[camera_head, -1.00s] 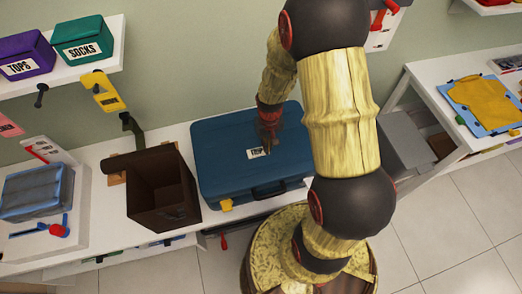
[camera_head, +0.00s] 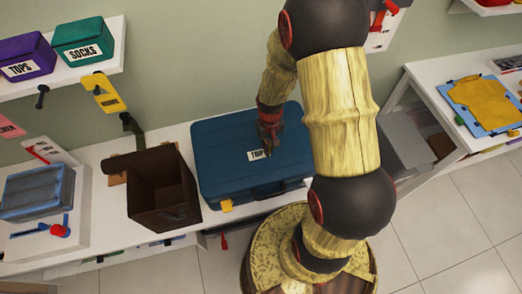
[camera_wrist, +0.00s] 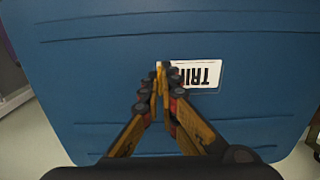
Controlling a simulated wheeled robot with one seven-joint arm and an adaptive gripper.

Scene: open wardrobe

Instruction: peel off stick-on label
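A blue suitcase (camera_head: 225,172) lies on the white counter. A white label (camera_head: 256,155) with black letters is stuck on its top; in the wrist view the label (camera_wrist: 207,86) reads upside down, starting "TRI". My gripper (camera_head: 267,149) points down over the label. In the wrist view my gripper (camera_wrist: 161,73) has its fingertips together over one end of the label, hiding its last letter. The rest of the label looks flat on the suitcase. I cannot tell whether the label's edge is pinched between the fingertips.
An open, empty-looking dark brown bin (camera_head: 162,188) stands left of the suitcase. A grey folded bundle (camera_head: 38,192) and a red-and-blue item (camera_head: 60,229) lie further left. A shelf (camera_head: 62,74) above holds two labelled boxes. A grey box (camera_head: 402,141) stands to the right.

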